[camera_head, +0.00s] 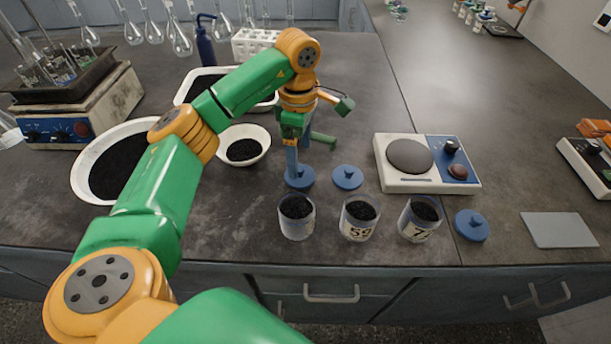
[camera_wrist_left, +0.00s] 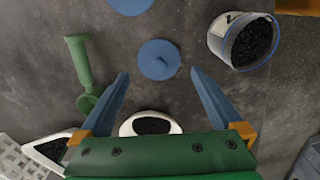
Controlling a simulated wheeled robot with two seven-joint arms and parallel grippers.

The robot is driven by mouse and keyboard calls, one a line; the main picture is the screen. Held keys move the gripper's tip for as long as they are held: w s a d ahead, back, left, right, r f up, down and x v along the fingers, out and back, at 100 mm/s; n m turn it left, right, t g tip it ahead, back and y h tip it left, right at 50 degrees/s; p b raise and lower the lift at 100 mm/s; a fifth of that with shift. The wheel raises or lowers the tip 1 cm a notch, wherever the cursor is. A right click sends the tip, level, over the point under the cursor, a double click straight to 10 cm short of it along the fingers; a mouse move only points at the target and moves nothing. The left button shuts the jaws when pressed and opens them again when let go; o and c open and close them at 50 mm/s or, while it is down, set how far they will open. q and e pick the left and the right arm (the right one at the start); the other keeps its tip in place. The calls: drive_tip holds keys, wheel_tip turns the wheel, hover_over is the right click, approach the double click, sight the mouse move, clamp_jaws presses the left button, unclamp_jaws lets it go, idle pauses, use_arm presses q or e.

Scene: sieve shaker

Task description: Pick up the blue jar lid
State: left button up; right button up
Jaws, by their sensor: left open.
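A round blue jar lid with a knob (camera_head: 299,180) lies on the bench behind the left jar. In the left wrist view this lid (camera_wrist_left: 159,59) lies between and slightly beyond the fingertips. My left gripper (camera_head: 296,168) points down over it, open and empty, and its fingers partly hide the lid in the head view. A second blue lid (camera_head: 347,178) lies to its right, and a third (camera_head: 472,225) lies farther right. Three open jars of black grains, the left (camera_head: 296,217), middle (camera_head: 359,219) and right (camera_head: 419,220), stand near the front edge. My right gripper is not in view.
A green handled object (camera_head: 323,138) and a white bowl of black grains (camera_head: 243,148) are close to the gripper. A grey plate (camera_head: 560,230) lies far right.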

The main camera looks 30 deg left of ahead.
sight(300, 168)
use_arm(q)
wheel_tip(300, 168, down, 6)
drive_tip(key=shift+a+f+p, duration=0.1)
drive_tip(key=shift+a+p, duration=0.05)
drive_tip(key=shift+p, duration=0.45)
drive_tip(key=c, duration=1)
drive_tip(key=shift+c, duration=0.2)
drive_tip(key=shift+w, duration=0.1)
